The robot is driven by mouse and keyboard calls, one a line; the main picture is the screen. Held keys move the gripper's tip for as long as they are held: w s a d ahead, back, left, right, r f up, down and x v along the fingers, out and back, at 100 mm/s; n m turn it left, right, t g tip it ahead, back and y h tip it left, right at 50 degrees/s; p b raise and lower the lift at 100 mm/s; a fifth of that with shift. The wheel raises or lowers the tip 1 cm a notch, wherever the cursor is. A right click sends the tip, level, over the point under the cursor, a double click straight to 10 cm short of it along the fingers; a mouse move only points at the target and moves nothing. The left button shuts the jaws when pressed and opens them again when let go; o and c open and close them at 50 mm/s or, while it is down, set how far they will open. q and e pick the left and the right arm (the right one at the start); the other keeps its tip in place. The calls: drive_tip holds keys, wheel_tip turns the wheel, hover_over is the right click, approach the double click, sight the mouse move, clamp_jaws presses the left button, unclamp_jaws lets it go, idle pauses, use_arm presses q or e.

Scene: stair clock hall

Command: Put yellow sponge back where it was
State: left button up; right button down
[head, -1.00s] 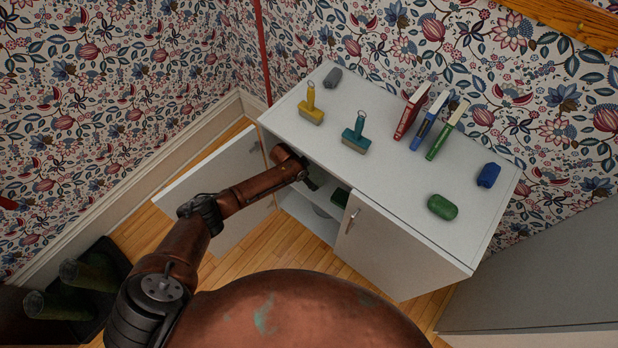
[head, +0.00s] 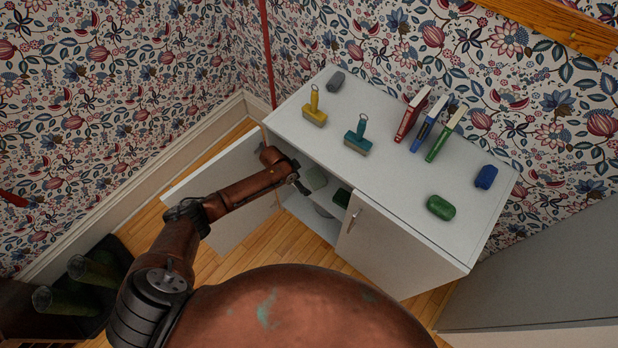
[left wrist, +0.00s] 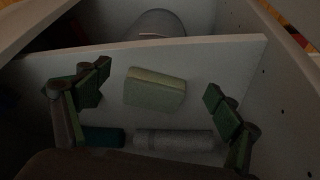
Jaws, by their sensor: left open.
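A pale yellow-green block, which looks like the yellow sponge (left wrist: 156,90), lies on a shelf inside the cabinet in the left wrist view. My left gripper (left wrist: 158,92) is open, with one finger on each side of the block in that view and a visible gap on both sides. In the head view my left gripper (head: 302,187) is at the open left doorway of the white cabinet (head: 405,250). A pale block (head: 316,178) shows just beyond it, its colour hard to tell in the shade. My right gripper is not in view.
On the shelf lie a grey roll (left wrist: 175,139) and a teal item (left wrist: 102,137). The left door (head: 225,190) stands open; the right is shut. On top are a yellow brush (head: 314,108), a teal brush (head: 358,136), books and a green block (head: 440,208).

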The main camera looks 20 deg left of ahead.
use_arm(q)
drive_tip(key=s+a+p, duration=0.1)
drive_tip(key=s+a, duration=0.4)
drive_tip(key=shift+s+a, duration=0.2)
drive_tip(key=shift+s, duration=0.2)
drive_tip(key=s+a+f+n+y, duration=0.15)
drive_tip(key=s+a+f, duration=0.25)
drive_tip(key=s+f, duration=0.7)
drive_tip(key=s+a+f+n+y, duration=0.1)
drive_tip(key=s+a+f+n, duration=0.25)
drive_tip(key=s+f, duration=0.7)
drive_tip(key=s+d+f+g, duration=0.1)
drive_tip(key=s+f, duration=0.2)
drive_tip(key=s, duration=1)
drive_tip(key=s+d+f+n+g, duration=0.1)
drive_tip(key=s+f, duration=0.2)
drive_tip(key=s, duration=1)
drive_tip(key=s+d+f+n+g, duration=0.1)
drive_tip(key=s+d+f, duration=0.1)
drive_tip(key=s, duration=1.1)
drive_tip(key=shift+s+f+y, duration=0.25)
drive_tip(key=shift+f+y, duration=0.1)
drive_tip(key=shift+f, duration=0.4)
